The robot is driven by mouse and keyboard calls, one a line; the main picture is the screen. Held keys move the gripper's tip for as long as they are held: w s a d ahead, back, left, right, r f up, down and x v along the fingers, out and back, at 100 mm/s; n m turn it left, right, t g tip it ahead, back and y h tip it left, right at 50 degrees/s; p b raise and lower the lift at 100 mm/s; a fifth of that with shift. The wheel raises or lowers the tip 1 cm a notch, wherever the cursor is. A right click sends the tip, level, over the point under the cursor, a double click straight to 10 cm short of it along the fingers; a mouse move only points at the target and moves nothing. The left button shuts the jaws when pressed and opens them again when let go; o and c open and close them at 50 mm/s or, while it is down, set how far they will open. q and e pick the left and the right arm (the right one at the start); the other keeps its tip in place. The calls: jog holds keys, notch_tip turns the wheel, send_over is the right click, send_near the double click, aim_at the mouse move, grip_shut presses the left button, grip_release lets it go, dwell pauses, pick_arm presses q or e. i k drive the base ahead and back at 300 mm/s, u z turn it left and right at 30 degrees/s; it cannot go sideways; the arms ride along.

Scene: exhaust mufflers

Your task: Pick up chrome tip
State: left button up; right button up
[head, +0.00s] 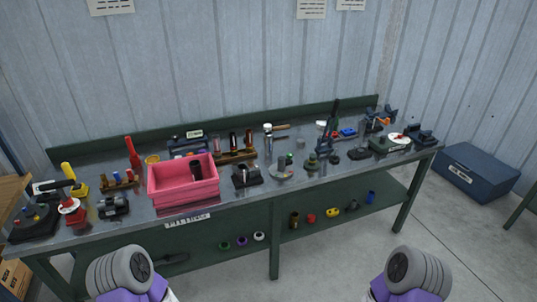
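I cannot tell for sure which small part is the chrome tip. A shiny silver upright cylinder (268,140) stands near the back middle of the workbench. Several small tube-like parts, dark, coppery and silvery, stand in a wooden rack (237,155) to its left. A black holder (247,176) with a silvery piece on it sits in front of the rack. Two of my arm parts, grey and purple, show at the bottom edge, well in front of the bench. Neither gripper's fingers are in view.
Tools and fixtures crowd both ends. A lower shelf (330,217) holds several coloured rings and cylinders. A blue chest (480,170) stands on the floor at right.

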aim_at(267, 135)
jog(key=z, duration=1.1)
jog(key=i, duration=1.05)
